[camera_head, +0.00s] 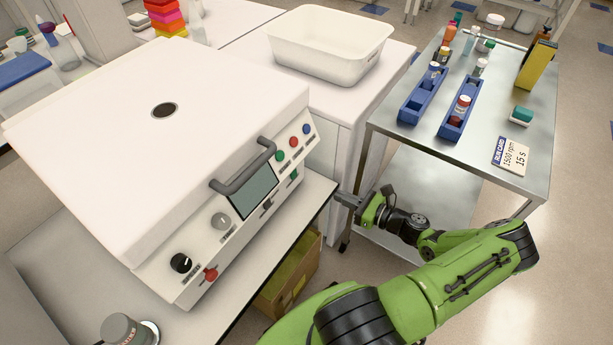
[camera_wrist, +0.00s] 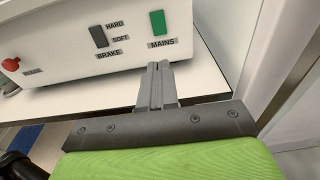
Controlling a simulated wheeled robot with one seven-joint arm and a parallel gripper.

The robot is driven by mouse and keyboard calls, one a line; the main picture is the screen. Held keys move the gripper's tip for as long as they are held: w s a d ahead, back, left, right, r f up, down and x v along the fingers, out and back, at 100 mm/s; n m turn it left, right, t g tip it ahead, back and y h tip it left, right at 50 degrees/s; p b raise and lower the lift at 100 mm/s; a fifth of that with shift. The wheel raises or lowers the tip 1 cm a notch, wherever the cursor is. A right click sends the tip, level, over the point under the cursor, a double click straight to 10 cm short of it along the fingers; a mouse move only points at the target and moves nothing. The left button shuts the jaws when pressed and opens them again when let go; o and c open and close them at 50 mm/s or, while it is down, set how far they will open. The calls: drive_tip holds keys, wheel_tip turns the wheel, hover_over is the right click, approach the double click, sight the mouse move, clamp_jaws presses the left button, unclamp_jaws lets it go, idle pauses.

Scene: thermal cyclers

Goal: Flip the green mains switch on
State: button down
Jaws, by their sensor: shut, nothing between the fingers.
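The green mains switch (camera_wrist: 158,22) is on the front panel of the white machine, above the label MAINS, in the wrist view. It also shows as a small green patch on the panel in the head view (camera_head: 294,175). Whether it is on or off I cannot tell. My gripper (camera_wrist: 158,66) is shut and empty, its fingertips a little below the MAINS label in the wrist view, apparently apart from the panel. In the head view my gripper (camera_head: 338,197) is to the right of the machine's front panel, beyond the bench edge.
The grey brake switch (camera_wrist: 98,36) is left of the mains switch. The white machine (camera_head: 150,130) has a grey handle (camera_head: 243,168), knobs and coloured buttons. A metal cart (camera_head: 395,145) with blue racks stands at the right. A white basin (camera_head: 330,45) sits behind.

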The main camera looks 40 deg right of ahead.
sight(295, 176)
drive_tip(key=b+x, duration=0.3)
drive_tip(key=x, duration=1.1)
drive_tip(key=shift+r, duration=0.1)
